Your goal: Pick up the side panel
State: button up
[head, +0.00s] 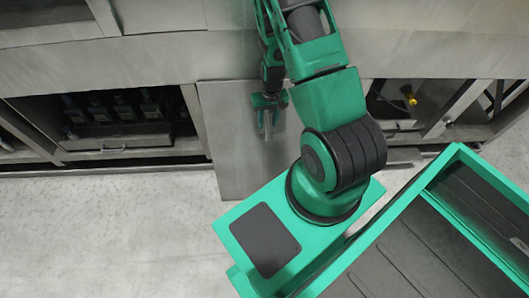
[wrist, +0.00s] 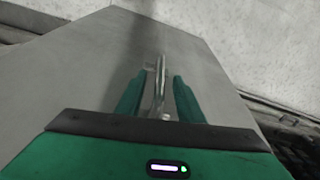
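The side panel (head: 228,140) is a flat grey metal sheet at the front of the washer, between two open bays in the head view. It fills much of the wrist view (wrist: 85,65). A thin, shiny bar handle (wrist: 161,80) stands out from its face. My gripper (head: 268,127) is at the panel's face. In the wrist view my gripper (wrist: 158,76) has its green fingers apart, one on each side of the handle. A gap shows between each finger and the handle. My arm hides part of the panel's right side in the head view.
An open bay (head: 115,120) with dark bottles or canisters lies left of the panel. Another open bay (head: 415,105) with a yellow fitting lies to the right. Pale floor (head: 110,235) is clear at the lower left. My green-edged tray is at the lower right.

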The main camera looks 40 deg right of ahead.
aim_at(267, 129)
jog(key=shift+w+a+f, duration=0.1)
jog(key=shift+a+f, duration=0.05)
jog(key=shift+f, duration=1.2)
jog(key=shift+a+f, duration=0.1)
jog(key=shift+f, duration=1.2)
grip_shut()
